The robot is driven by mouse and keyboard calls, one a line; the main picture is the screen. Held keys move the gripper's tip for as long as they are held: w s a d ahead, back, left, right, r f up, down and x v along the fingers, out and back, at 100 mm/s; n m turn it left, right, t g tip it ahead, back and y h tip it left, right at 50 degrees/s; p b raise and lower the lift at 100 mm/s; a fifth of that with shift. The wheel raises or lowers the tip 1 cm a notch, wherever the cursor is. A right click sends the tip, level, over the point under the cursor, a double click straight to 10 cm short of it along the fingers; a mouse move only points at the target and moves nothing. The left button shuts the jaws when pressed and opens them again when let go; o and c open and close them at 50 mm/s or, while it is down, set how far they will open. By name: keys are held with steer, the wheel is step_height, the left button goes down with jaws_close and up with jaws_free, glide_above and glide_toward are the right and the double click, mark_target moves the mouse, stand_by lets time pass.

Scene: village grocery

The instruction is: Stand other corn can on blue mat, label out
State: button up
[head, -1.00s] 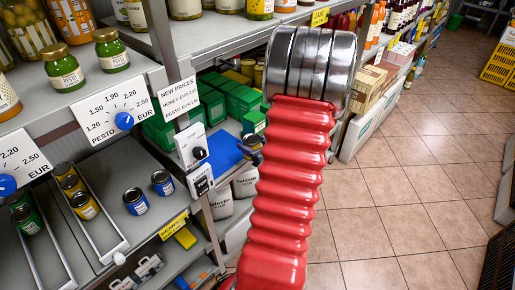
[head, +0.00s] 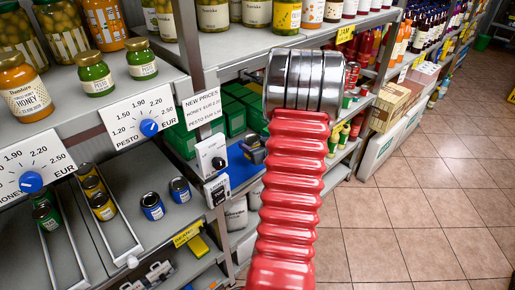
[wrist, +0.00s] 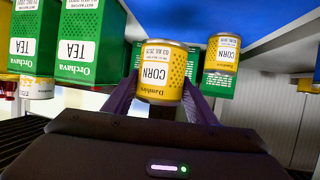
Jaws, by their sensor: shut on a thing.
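In the wrist view, which is upside down, my gripper (wrist: 168,95) is shut on a yellow corn can (wrist: 160,72), one finger on each side. Its CORN label faces the wrist camera. The blue mat (wrist: 270,22) spans the top of that picture. The held can's base is close to it; I cannot tell if they touch. Another corn can (wrist: 222,55) stands on the mat to the right, its label also facing the camera. In the head view the blue mat (head: 240,168) shows on a shelf, with my dark gripper (head: 254,150) over it; the cans are hidden there.
Green tea boxes (wrist: 80,45) stand close beside the held can, on the left in the wrist view. The head view shows a white dial box (head: 211,156) on the shelf post, beside the mat, and shelves above. The aisle floor at right is clear.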

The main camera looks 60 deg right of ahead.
steer(key=shift+w+d, duration=0.15)
steer(key=shift+w, duration=0.8)
steer(key=shift+f, duration=2.45)
steer(key=shift+f, duration=0.45)
steer(key=o, duration=1.3)
steer(key=shift+s, duration=0.15)
steer(key=v, duration=1.3)
steer(key=shift+s+a, duration=0.2)
